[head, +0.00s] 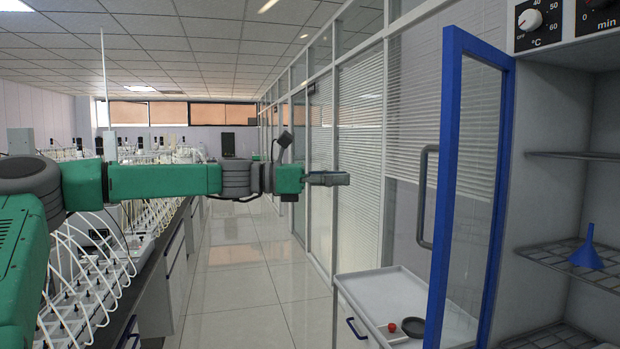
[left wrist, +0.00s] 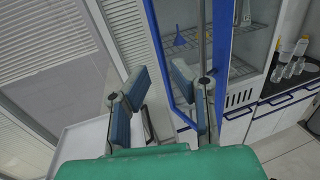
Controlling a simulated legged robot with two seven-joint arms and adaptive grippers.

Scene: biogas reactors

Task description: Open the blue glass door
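The blue glass door (head: 450,170) stands swung out from the cabinet (head: 560,140) at the right of the head view, with the shelves exposed beside it. Its grey handle (head: 425,195) is on the face towards the left. My left gripper (head: 340,179) is to the left of the handle and apart from it in the head view. In the left wrist view my left gripper (left wrist: 158,80) has its two fingers spread with nothing between them; the door's blue frame (left wrist: 157,45) shows beyond the right finger. My right gripper is not in view.
A white tray-topped cart (head: 360,290) stands below the door, carrying a small red ball (head: 391,327) and a dark round dish (head: 413,327). A blue funnel (head: 587,250) sits on a cabinet shelf. The left bench (head: 165,240) holds reactors; the tiled aisle (head: 240,280) is clear.

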